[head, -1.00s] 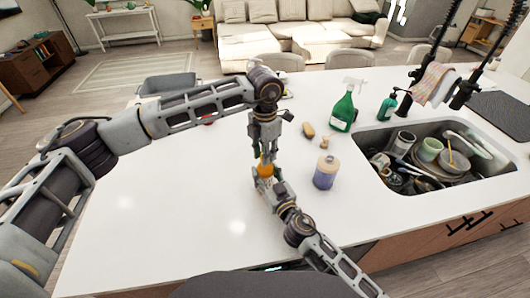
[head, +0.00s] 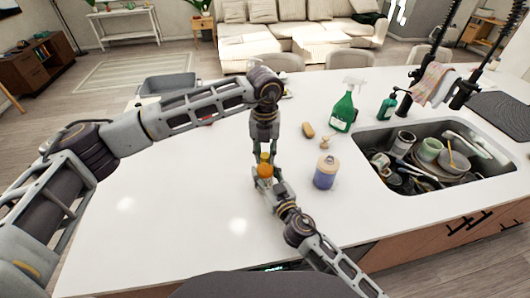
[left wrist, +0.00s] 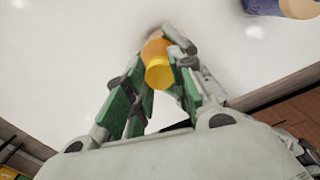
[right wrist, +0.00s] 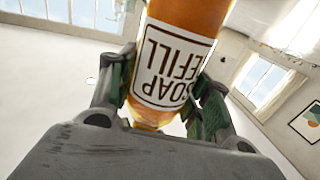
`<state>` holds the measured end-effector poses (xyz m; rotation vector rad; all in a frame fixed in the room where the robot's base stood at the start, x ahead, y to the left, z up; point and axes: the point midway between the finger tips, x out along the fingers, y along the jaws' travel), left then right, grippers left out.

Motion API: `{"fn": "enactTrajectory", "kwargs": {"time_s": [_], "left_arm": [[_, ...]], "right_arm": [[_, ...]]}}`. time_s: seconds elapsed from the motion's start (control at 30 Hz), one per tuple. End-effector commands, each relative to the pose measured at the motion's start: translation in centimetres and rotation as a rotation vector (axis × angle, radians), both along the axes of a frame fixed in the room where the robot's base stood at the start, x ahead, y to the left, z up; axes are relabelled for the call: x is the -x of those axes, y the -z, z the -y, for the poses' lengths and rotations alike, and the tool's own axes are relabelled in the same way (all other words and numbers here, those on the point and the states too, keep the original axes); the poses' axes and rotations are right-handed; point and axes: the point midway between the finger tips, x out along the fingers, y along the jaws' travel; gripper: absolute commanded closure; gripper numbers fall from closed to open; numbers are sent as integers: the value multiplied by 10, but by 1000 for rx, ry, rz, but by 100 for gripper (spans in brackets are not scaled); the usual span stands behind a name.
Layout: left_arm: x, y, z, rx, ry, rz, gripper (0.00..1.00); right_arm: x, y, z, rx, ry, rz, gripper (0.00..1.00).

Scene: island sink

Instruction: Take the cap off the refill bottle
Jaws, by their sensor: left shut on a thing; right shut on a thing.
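The refill bottle (head: 265,171) is orange and stands roughly upright over the counter. In the right wrist view it fills the upper middle (right wrist: 183,50), with a white "SOAP REFILL" label. My right gripper (right wrist: 165,100) is shut on its body, one finger on each side. The yellow cap (left wrist: 158,73) is at the top of the bottle; it also shows in the head view (head: 265,157). My left gripper (head: 264,153) comes from above and is shut on the cap. I see no clear gap between cap and bottle.
A jar of blue-purple contents (head: 325,173) stands right of the bottle. A sponge (head: 308,130), a small brush (head: 325,142), a green spray bottle (head: 343,112) and a dark green soap dispenser (head: 388,107) are behind. The sink (head: 375,177) holds dishes.

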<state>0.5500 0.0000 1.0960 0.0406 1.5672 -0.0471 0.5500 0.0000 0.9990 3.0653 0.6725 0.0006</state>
Motion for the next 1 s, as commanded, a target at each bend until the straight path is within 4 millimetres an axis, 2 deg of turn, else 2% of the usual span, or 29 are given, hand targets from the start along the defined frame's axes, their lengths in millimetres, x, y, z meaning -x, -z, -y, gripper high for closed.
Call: {"fn": "enactTrajectory", "kwargs": {"time_s": [1.0], "left_arm": [[-1, -1, 0, 3, -850, 0, 100]], "right_arm": [[1, 0, -1, 0, -2, 0, 100]]}}
